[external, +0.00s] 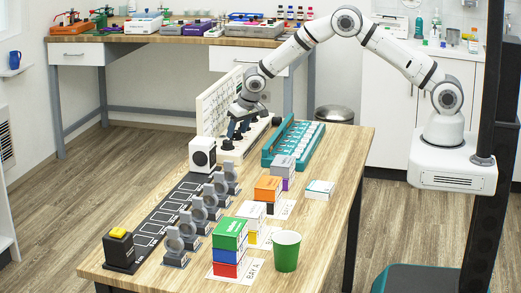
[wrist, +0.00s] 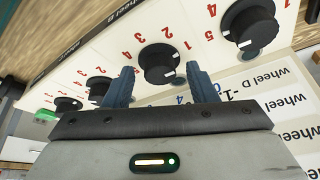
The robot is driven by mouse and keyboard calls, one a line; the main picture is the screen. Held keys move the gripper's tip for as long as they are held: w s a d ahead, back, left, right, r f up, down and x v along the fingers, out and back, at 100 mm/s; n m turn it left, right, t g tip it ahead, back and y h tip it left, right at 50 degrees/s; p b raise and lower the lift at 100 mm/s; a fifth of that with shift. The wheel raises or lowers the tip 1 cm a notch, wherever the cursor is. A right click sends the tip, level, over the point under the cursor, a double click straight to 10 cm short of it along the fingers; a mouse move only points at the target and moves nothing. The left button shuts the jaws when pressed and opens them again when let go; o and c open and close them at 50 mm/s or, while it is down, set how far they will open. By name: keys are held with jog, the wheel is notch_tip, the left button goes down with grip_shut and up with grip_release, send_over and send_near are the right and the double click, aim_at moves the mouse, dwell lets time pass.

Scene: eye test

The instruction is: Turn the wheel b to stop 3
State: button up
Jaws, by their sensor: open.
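My gripper (wrist: 160,68) is open in the wrist view, its two blue fingers apart on either side of a black round knob (wrist: 156,58). I cannot tell whether they touch it. The knob carries a white mark at its lower right edge, with red numerals on the pale panel around it. A black strip above reads "wheel B" (wrist: 126,14); I cannot be sure which knob it names. In the external view my gripper (external: 237,126) reaches down to the white panel (external: 245,140) of black knobs at the far left of the table, hiding part of it.
More black knobs stand on both sides, a large one (wrist: 251,24) at upper right and a smaller one (wrist: 98,86) at left. A teal rack (external: 292,142) stands right of the panel. A white upright board (external: 214,103) is behind it. Boxes and a green cup (external: 286,252) are nearer.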

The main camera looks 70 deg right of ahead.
jog(key=shift+c, duration=0.2)
jog(key=c, duration=0.9)
